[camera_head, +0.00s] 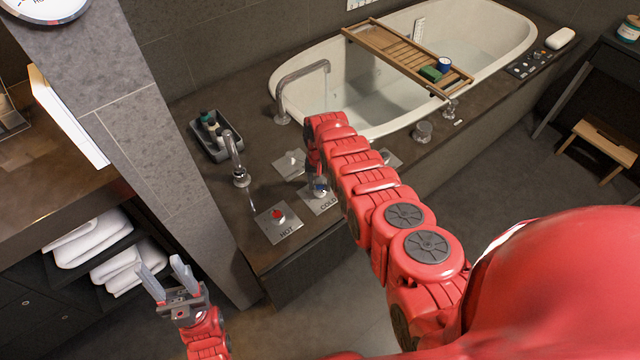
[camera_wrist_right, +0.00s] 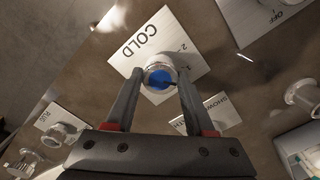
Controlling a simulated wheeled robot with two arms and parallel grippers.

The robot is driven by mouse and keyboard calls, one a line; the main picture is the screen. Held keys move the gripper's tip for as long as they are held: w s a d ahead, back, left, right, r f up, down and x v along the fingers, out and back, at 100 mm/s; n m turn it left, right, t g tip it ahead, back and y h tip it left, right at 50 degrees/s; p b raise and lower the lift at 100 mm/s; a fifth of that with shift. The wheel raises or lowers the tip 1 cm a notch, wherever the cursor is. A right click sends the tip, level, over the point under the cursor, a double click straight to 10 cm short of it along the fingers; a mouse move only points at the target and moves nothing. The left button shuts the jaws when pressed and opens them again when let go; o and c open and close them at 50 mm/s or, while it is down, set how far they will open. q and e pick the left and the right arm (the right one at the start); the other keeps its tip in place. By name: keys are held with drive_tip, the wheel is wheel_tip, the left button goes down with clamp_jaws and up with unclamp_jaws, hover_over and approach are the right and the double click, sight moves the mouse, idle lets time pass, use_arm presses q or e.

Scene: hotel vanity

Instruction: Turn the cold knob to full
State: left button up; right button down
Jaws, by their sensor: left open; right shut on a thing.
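The cold knob, with a blue cap and pale metal rim, shows in the right wrist view (camera_wrist_right: 159,77) on a white plate marked COLD (camera_wrist_right: 150,45). In the head view the COLD plate (camera_head: 327,205) lies on the dark counter, and my right arm partly hides the knob. My right gripper (camera_wrist_right: 160,80) is shut on the cold knob, one finger on each side of it. The hot knob (camera_head: 278,216) has a red cap and sits on the HOT plate (camera_head: 285,234) to the left. My left gripper (camera_head: 168,276) is open and empty, low at the left, away from the counter.
A curved faucet (camera_head: 234,160) stands behind the HOT plate, beside a dark tray of bottles (camera_head: 208,140). The bathtub (camera_head: 276,84) has a wooden caddy (camera_head: 400,52) across it. A tiled pillar (camera_head: 150,130) stands left, near folded towels (camera_head: 92,238).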

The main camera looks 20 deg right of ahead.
drive_tip(key=n, duration=1.1)
idle(0.5)
drive_tip(key=shift+c, duration=1.3)
unclamp_jaws()
